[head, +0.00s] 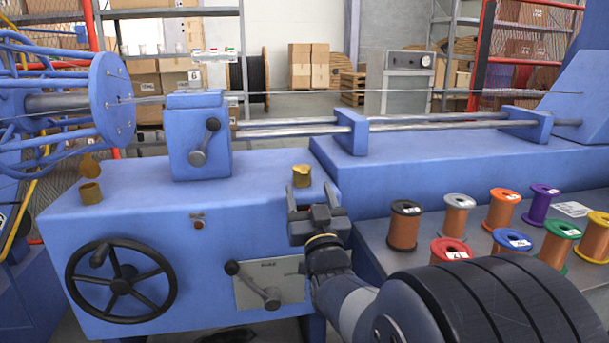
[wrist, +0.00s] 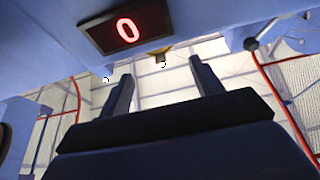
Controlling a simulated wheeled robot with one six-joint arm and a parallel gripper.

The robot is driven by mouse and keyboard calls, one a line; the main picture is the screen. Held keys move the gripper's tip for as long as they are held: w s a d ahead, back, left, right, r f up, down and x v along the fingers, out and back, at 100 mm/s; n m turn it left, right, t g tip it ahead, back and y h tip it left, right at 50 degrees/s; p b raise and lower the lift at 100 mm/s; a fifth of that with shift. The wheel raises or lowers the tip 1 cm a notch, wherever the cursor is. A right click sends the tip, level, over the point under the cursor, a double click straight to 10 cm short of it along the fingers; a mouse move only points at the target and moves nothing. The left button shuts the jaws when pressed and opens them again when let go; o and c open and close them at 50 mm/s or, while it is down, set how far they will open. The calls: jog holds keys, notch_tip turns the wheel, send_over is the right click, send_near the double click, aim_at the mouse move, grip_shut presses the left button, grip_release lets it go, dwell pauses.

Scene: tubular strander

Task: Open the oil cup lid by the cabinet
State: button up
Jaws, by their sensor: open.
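A brass oil cup (head: 301,178) stands near the right front corner of the blue machine housing's top. Its yellowish top looks shut. A second brass oil cup (head: 90,193) stands at the left end with its lid (head: 88,165) tipped up. My gripper (head: 312,188) is open and empty, its fingers pointing up just in front of and below the right cup, apart from it as far as I can tell. In the wrist view my fingers (wrist: 160,68) frame a small brass patch (wrist: 162,51) at a blue edge, probably that cup, mostly hidden.
A blue gearbox (head: 198,140) with a lever stands between the cups. A black handwheel (head: 121,282) and a lever plate (head: 270,283) are on the front face. Wire spools (head: 404,225) fill the shelf to the right. A grey cabinet (head: 406,82) stands behind.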

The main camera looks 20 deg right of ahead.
aim_at(304, 174)
jog(key=shift+b+x, duration=0.45)
jog(key=shift+x, duration=3.05)
jog(key=shift+f, duration=0.1)
jog(key=shift+c, duration=0.4)
jog(key=c, duration=0.9)
